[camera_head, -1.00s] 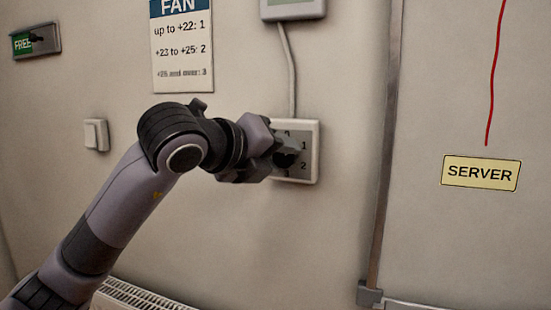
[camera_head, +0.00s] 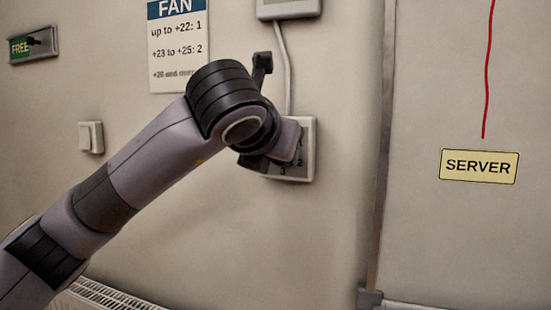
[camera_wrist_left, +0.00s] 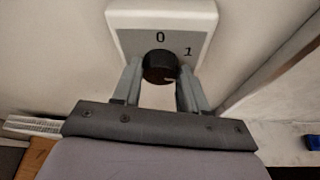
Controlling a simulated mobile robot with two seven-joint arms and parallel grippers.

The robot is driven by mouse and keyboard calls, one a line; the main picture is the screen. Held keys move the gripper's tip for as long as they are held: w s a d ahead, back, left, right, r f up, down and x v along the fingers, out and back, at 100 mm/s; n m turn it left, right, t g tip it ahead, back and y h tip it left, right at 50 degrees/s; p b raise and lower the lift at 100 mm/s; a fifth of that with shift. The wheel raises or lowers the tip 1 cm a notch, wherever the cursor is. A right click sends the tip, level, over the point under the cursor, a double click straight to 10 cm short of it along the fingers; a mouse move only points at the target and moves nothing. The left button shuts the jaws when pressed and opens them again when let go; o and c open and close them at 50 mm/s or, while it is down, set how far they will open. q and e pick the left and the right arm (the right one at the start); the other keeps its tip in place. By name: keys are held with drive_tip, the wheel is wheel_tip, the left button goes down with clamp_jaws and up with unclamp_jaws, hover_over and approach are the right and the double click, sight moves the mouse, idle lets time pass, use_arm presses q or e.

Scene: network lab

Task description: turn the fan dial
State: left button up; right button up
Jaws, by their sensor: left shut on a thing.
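The fan dial (camera_wrist_left: 160,66) is a round black knob on a white square plate (camera_wrist_left: 199,17). In the wrist view a 0 stands above the knob and a 1 at its upper right. My left gripper (camera_wrist_left: 160,75) is shut on the knob, one finger on each side. In the head view my left gripper (camera_head: 280,152) covers the knob and much of the plate (camera_head: 309,150). A 2 and a 3 show low on the plate there. The knob's pointer direction is not clear. My right gripper is in neither view.
A FAN sign (camera_head: 178,50) hangs on the wall, its last line blurred. A light switch (camera_head: 91,137) and a FREE slider sign (camera_head: 34,45) are at left. A cable (camera_head: 287,70) runs down to the plate. A yellow SERVER label (camera_head: 479,167) is at right.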

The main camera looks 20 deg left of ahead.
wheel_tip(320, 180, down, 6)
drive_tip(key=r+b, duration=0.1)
drive_tip(key=b, duration=0.5)
use_arm(q)
drive_tip(key=shift+d+f+m+t+y+b, duration=0.15)
drive_tip(key=shift+m+t+y+b, duration=0.6)
drive_tip(key=shift+m, duration=1.15)
drive_tip(key=shift+d+f+m+t+y+b, duration=0.15)
drive_tip(key=shift+m+t+y+b, duration=0.2)
drive_tip(key=shift+m+y, duration=1.15)
drive_tip(key=shift+d+f+m+t+y+b, duration=0.15)
drive_tip(key=shift+m+t+y+b, duration=0.4)
drive_tip(key=shift+m, duration=1.75)
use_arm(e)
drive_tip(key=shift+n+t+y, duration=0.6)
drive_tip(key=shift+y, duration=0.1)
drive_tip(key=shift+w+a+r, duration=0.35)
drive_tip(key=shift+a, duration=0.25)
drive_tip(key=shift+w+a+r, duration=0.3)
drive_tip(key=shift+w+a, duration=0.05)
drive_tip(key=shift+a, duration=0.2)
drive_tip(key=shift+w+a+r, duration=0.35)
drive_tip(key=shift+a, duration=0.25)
use_arm(q)
drive_tip(key=shift+a, duration=0.1)
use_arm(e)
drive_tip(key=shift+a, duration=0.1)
